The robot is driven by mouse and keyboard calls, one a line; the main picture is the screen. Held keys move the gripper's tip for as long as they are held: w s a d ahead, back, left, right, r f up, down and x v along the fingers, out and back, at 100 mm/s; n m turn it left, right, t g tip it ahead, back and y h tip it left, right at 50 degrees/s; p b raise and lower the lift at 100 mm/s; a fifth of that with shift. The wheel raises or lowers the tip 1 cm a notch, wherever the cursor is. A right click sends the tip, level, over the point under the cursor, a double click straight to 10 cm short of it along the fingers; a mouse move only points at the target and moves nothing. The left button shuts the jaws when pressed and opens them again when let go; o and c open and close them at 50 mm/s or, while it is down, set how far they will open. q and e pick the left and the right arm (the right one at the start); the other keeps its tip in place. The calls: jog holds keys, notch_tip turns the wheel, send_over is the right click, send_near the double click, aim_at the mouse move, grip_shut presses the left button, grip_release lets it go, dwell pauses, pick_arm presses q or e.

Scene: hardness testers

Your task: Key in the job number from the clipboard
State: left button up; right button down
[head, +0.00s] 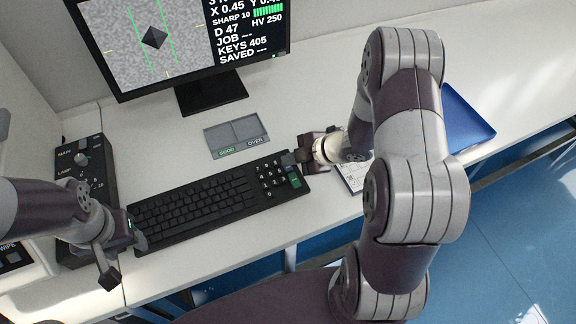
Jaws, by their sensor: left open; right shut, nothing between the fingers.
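A black keyboard (190,208) lies on the white bench, with a number pad (268,181) at its right end that has a green key. My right gripper (291,159) is shut and empty at the upper right corner of the number pad; I cannot tell whether it touches a key. The clipboard (355,178) with a white sheet lies right of the keyboard. My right arm covers much of it, and its writing is too small to read. The monitor (190,45) reads "KEYS 405", with dashes after JOB and SAVED. My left gripper (124,260) is open and empty by the keyboard's left end.
A grey two-part tray (237,135) marked GOOD and OVER lies behind the keyboard. A black control box (85,170) with knobs stands at left. A blue tray (466,118) lies at right, partly behind my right arm.

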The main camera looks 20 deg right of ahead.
aim_at(291, 169)
jog(key=shift+f, duration=0.1)
dwell(0.7)
jog(key=shift+f, duration=0.3)
jog(key=shift+f+b, duration=0.35)
jog(key=shift+b, duration=0.05)
dwell(0.4)
jog(key=shift+r, duration=0.1)
jog(key=shift+r+p, duration=0.7)
jog(key=shift+p, duration=0.15)
notch_tip(291, 169, up, 5)
jog(key=p, duration=0.5)
jog(key=shift+r, duration=0.1)
